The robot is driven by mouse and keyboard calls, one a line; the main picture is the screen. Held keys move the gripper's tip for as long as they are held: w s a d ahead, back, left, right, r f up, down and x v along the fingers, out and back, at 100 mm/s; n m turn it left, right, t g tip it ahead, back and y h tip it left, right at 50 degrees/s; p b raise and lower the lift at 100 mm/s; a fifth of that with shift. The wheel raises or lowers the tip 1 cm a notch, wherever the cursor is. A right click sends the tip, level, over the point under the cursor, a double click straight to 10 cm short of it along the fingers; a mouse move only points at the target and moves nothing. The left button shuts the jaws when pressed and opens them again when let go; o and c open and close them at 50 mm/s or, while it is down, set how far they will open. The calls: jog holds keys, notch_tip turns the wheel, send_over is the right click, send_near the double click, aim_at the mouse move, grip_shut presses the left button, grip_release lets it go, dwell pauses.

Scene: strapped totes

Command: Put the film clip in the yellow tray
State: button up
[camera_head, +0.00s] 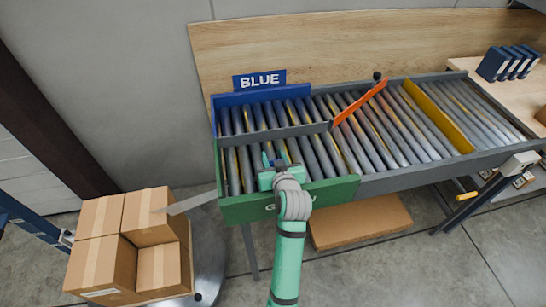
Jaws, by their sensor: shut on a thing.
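My gripper (272,163) is at the end of my green arm, low over the near left lane of a roller conveyor. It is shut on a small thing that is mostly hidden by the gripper. A little dark blue shows at the fingertips, but I cannot tell what it is. I see nothing that I can name as a film clip. No yellow tray shows; a yellow bar (438,116) lies across the conveyor at the right.
The roller conveyor (415,170) has a blue end (259,95) marked BLUE, a green side (330,194), a grey divider (275,135) and a slanted orange arm (360,102). Cardboard boxes (105,262) stand at left. Blue binders (508,62) stand on a bench at right.

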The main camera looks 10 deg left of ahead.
jog(key=shift+f, duration=0.15)
jog(key=o, duration=1.1)
jog(key=shift+c, duration=0.2)
